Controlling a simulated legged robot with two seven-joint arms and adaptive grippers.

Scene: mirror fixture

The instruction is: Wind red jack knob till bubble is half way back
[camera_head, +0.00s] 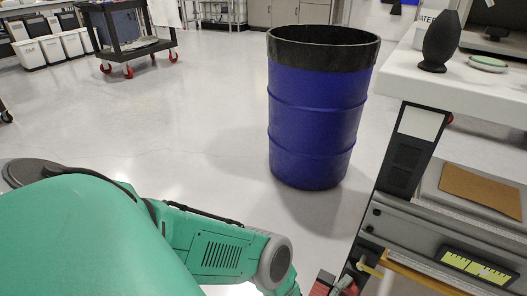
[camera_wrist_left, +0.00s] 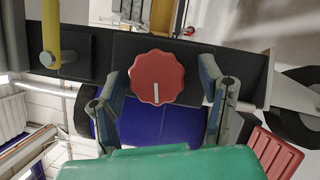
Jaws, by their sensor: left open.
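The red jack knob (camera_wrist_left: 157,77) has a scalloped rim and a white pointer line aimed down in the left wrist view. My left gripper (camera_wrist_left: 161,72) is open, with one finger on each side of the knob; I see gaps and cannot tell any contact. In the head view, my green left arm reaches in from the lower left and its gripper is cut off by the bottom edge. The yellow-green level vial (camera_head: 480,267) with dark marks sits on the fixture at the lower right; its bubble is too small to place. My right gripper is out of view.
A blue drum (camera_head: 318,110) with a black rim stands on the floor left of the fixture bench. A white shelf (camera_head: 455,88) bears a dark egg-shaped object (camera_head: 440,42). A yellow bar (camera_wrist_left: 50,32) and a ribbed red block (camera_wrist_left: 275,152) are near the knob.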

